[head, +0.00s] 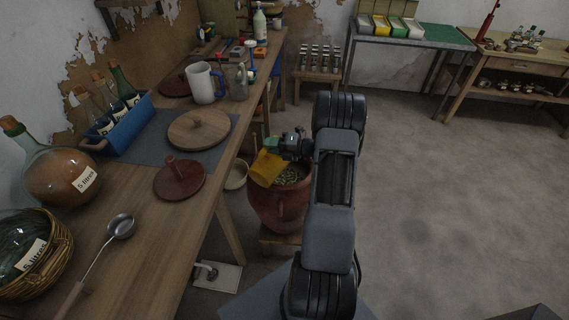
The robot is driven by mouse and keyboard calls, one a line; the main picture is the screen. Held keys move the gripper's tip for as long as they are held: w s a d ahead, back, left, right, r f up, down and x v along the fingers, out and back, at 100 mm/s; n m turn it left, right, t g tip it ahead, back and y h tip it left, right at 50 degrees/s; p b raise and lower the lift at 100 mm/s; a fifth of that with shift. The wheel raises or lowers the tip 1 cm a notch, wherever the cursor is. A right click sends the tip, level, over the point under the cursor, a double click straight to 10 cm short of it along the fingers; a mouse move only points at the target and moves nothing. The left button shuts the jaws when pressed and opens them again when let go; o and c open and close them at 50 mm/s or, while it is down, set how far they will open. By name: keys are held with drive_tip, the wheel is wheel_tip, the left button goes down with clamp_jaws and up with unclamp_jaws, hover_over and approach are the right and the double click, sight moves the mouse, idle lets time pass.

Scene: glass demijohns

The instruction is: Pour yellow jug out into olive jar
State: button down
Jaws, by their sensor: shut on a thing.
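The yellow jug (267,168) is in the head view, tilted over the mouth of a big reddish-brown clay jar, which I take as the olive jar (279,208). Greenish contents show inside the jar's opening. My gripper (277,146) is shut on the yellow jug, at its upper end. The jug's lower end is over the left part of the jar's rim. I cannot tell whether anything flows from the jug. My arm hides the right side of the jar.
The wooden bench (134,222) on the left holds demijohns (60,172), a blue crate (122,128) of bottles, wooden lids (199,129) and a ladle (121,226). A pale bowl (236,175) is left of the jar. Open floor (440,200) lies to the right.

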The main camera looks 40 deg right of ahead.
sight(265, 153)
drive_tip(key=shift+w+d+r+m+p, duration=0.15)
drive_tip(key=shift+d+r+m+p, duration=0.1)
drive_tip(key=shift+d+p, duration=0.15)
drive_tip(key=shift+w+d+r+m+p, duration=0.15)
drive_tip(key=shift+d+m+p, duration=0.1)
drive_tip(key=shift+d, duration=0.15)
drive_tip(key=shift+s+a+f+n+b, duration=0.25)
drive_tip(key=shift+a+f+n+b, duration=0.15)
drive_tip(key=shift+a+f+b, duration=0.6)
drive_tip(key=a, duration=0.1)
drive_tip(key=s+a+n+b, duration=0.1)
drive_tip(key=a, duration=0.1)
drive_tip(key=shift+s+a+r+n+b, duration=0.15)
drive_tip(key=shift+s+r+n+b, duration=0.1)
drive_tip(key=shift+r+n+b, duration=0.15)
drive_tip(key=shift+r, duration=0.1)
drive_tip(key=s+a+f+n+h+b, duration=0.2)
drive_tip(key=a+n+b, duration=0.3)
drive_tip(key=b, duration=0.3)
drive_tip(key=s+a+f+n+h+b, duration=0.2)
drive_tip(key=a+f+n+h+b, duration=0.2)
drive_tip(key=a+b, duration=0.3)
drive_tip(key=shift+s+a+f+n+h+b, duration=0.35)
drive_tip(key=shift+n+h+b, duration=0.2)
drive_tip(key=shift+b, duration=0.35)
